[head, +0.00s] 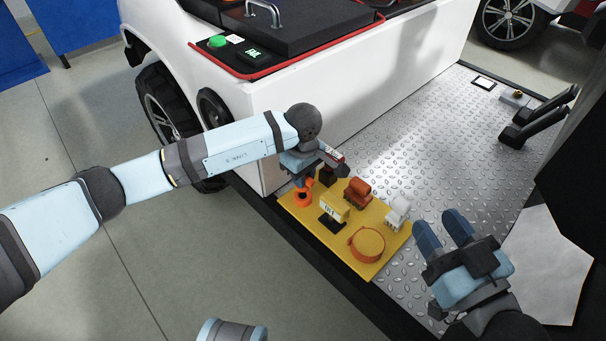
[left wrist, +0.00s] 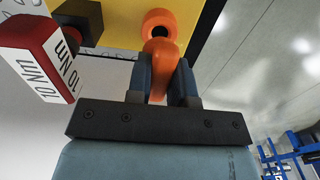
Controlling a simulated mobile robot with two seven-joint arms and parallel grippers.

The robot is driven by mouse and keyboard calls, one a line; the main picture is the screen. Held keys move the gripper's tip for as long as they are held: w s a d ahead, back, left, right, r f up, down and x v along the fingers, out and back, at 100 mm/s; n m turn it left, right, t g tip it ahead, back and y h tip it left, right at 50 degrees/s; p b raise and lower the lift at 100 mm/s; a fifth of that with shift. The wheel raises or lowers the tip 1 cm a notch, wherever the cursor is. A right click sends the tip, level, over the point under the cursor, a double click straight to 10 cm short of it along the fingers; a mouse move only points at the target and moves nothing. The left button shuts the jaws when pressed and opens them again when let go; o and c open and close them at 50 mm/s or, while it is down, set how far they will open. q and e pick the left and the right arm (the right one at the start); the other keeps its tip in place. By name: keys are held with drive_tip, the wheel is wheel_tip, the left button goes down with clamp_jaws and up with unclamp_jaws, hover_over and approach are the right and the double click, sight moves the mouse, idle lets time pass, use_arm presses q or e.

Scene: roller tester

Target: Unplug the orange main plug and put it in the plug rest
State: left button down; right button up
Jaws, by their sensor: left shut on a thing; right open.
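My left gripper (head: 303,176) is shut on an orange plug-like piece (left wrist: 159,62) at the near-left corner of the yellow panel (head: 391,243). An orange ring with a dark opening (head: 303,199) sits right at its fingertips; it also shows in the left wrist view (left wrist: 160,18). I cannot tell whether the held piece is still joined to this ring. A round yellow piece with an orange rim (head: 368,243) is on the panel's near-right part; I cannot tell whether it is the plug rest. My right gripper (head: 442,226) is open and empty, right of the panel.
A red-and-white block marked 10 Nm (left wrist: 40,57) is close beside my left gripper. The panel also carries a yellow labelled block (head: 334,206), a brown-orange connector (head: 357,191) and a white connector (head: 397,211). Bare metal floor plate (head: 420,150) lies behind; a white vehicle (head: 290,110) stands at the left.

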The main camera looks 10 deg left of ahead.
drive_tip(key=shift+w+r, duration=0.1)
idle(0.3)
use_arm(q)
drive_tip(key=shift+f, duration=0.15)
drive_tip(key=shift+f, duration=0.1)
drive_tip(key=shift+f+b, duration=0.95)
drive_tip(key=shift+f, duration=0.45)
drive_tip(key=c, duration=0.9)
unclamp_jaws()
drive_tip(key=shift+c, duration=0.2)
use_arm(e)
drive_tip(key=shift+d+f, duration=0.1)
drive_tip(key=shift+f, duration=0.5)
